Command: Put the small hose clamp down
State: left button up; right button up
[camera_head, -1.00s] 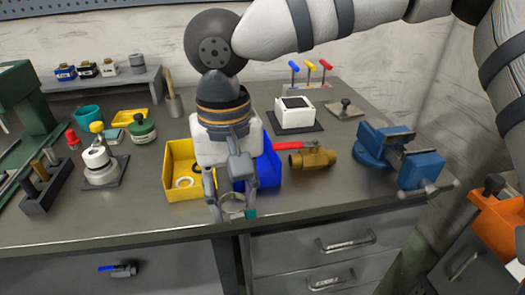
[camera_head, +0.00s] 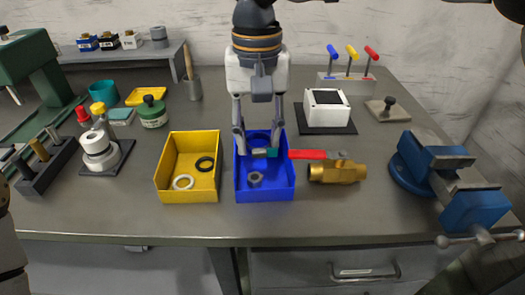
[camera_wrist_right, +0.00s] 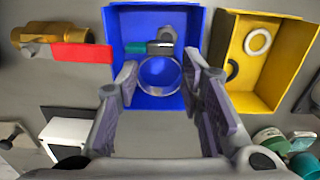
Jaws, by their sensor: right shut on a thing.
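My right gripper (camera_head: 259,150) comes down from the top of the head view and is shut on the small hose clamp (camera_head: 261,153). The clamp is a thin metal band with a teal screw end. In the right wrist view the clamp's ring (camera_wrist_right: 160,90) shows between the fingertips (camera_wrist_right: 160,78), over the blue bin (camera_wrist_right: 195,25). In the head view the gripper and clamp are over the rear part of the blue bin (camera_head: 265,196). I cannot tell whether the clamp touches the bin floor. A grey nut (camera_head: 255,179) lies in this bin. My left gripper is not in view.
The yellow bin (camera_head: 188,197) left of the blue one holds a white ring (camera_head: 183,182) and a black ring (camera_head: 205,163). A brass valve (camera_head: 338,172) with a red handle (camera_head: 307,154) lies close on the right. A blue vise (camera_head: 440,180) stands further right. Bare bench lies in front.

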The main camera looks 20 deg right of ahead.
aim_at(263, 164)
jog(key=w+f, duration=0.1)
jog(key=f, duration=0.1)
jog(key=w+d+f, duration=0.1)
jog(key=f, duration=0.1)
jog(key=w+f, duration=0.1)
jog(key=f, duration=0.1)
jog(key=shift+d+f, duration=0.25)
jog(key=shift+d, duration=0.15)
jog(key=shift+f, duration=0.25)
jog(key=shift+f, duration=0.2)
jog(key=o, duration=0.7)
jog(key=shift+c, duration=0.2)
notch_tip(263, 164, up, 12)
jog(key=shift+r, duration=0.2)
